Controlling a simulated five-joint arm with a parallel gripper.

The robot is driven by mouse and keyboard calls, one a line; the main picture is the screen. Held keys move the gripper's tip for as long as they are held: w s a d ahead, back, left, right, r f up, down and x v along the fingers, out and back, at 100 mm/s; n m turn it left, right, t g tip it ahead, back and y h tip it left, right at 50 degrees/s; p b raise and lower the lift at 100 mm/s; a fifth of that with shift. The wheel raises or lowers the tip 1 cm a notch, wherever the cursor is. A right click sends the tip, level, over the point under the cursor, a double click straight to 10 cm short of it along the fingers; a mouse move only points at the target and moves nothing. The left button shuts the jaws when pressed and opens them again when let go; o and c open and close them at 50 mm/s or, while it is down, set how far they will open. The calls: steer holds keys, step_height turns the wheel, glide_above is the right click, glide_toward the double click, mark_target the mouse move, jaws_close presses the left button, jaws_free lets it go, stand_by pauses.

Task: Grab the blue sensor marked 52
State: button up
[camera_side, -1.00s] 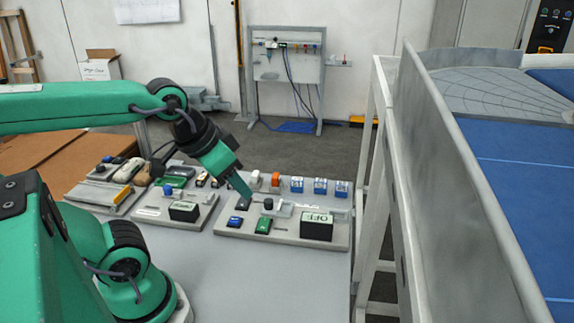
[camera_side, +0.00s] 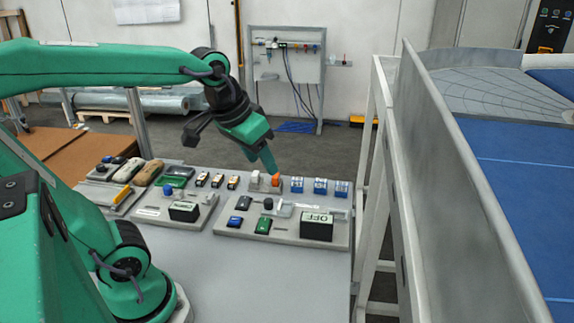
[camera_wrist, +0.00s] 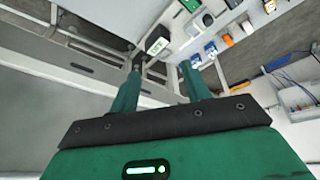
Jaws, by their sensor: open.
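Three blue-and-white blocks, at the left (camera_side: 297,184), middle (camera_side: 320,186) and right (camera_side: 342,188), stand in a row at the back right of the bench in the side view. Their numbers are too small to read, so I cannot tell which is marked 52. In the wrist view, a blue block (camera_wrist: 211,50) shows just right of my right finger; others are partly hidden by that finger. My gripper (camera_side: 273,171) is open and empty, pointing down near the orange-knobbed block (camera_side: 276,180), left of the blue row. Both fingers show apart in the wrist view (camera_wrist: 160,70).
In front of the row lies a grey board (camera_side: 285,232) with a black-and-white OFF block (camera_side: 317,226), a green part (camera_side: 263,225) and a small blue part (camera_side: 234,222). Several small parts stand left of the orange block. A metal frame (camera_side: 380,180) rises right of the bench.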

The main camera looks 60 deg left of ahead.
steer(key=w+a+n+g, duration=0.1)
steer(key=w+a+n, duration=0.1)
steer(key=w, duration=0.7)
steer(key=n+g, duration=0.4)
steer(key=n, duration=0.1)
glide_above(321, 181)
steer(key=f, duration=1.7)
steer(key=shift+s+d+f, duration=0.15)
steer(key=shift+d+f, duration=0.1)
steer(key=shift+d, duration=0.05)
steer(key=shift+w+a+f, duration=0.2)
steer(key=shift+f, duration=0.3)
steer(key=shift+a+f, duration=0.15)
steer(key=shift+f, duration=3.75)
